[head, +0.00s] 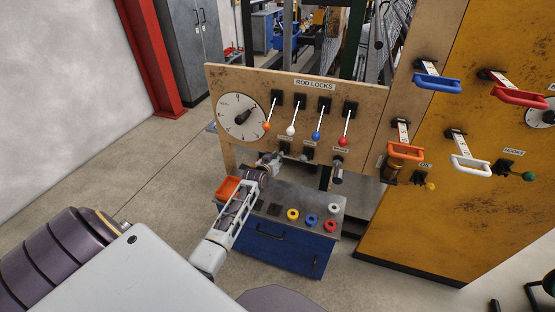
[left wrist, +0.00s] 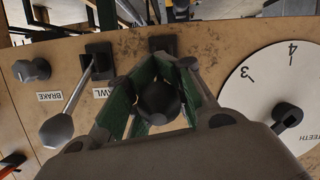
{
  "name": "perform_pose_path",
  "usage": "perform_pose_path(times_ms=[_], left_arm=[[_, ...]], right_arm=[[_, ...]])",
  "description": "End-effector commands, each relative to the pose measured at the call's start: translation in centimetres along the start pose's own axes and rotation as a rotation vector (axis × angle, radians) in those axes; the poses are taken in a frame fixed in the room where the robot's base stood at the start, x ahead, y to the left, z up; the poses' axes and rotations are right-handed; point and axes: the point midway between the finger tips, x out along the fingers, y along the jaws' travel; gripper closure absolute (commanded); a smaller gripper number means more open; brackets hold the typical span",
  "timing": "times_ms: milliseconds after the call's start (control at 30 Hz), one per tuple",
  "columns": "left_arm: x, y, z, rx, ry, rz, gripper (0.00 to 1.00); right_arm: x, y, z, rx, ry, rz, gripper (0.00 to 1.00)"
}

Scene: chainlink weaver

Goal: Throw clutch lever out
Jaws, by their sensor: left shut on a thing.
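My left gripper (head: 272,160) is at the lower part of the wooden panel (head: 231,87), below the rod locks row. In the left wrist view its green-padded fingers (left wrist: 160,98) are closed around a dark round knob (left wrist: 158,103), which I take to be the clutch lever's. The lever's dark slot plate (left wrist: 163,44) shows just beyond the fingertips. The lever's shaft and its label are hidden. Beside it is the pawl lever (left wrist: 76,97) with a grey faceted knob, pointing out from its plate. My right gripper is not in view.
The teeth dial (left wrist: 270,95) is close beside the gripper. The brake knob (left wrist: 30,71) lies past the pawl lever. Rod lock levers (head: 292,115) stand above. A yellow cabinet (head: 440,215) stands right.

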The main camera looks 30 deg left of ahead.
Motion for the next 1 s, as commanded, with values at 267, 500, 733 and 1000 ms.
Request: perform_pose_path(times_ms=[267, 500, 733, 1000], left_arm=[[0.0, -0.2, -2.0, 0.003, 0.036, -0.001, 0.79], [0.0, -0.1, -1.4, 0.003, 0.028, -0.001, 0.64], [0.0, 0.0, -1.0, 0.001, 0.021, 0.0, 0.64], [-0.6, 0.0, -0.8, 0.001, 0.018, 0.001, 0.64]], right_arm=[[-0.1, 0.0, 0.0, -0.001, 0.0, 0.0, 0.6], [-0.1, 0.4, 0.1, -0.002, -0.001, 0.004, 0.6], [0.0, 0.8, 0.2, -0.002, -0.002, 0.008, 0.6], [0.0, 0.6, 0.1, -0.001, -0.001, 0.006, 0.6]])
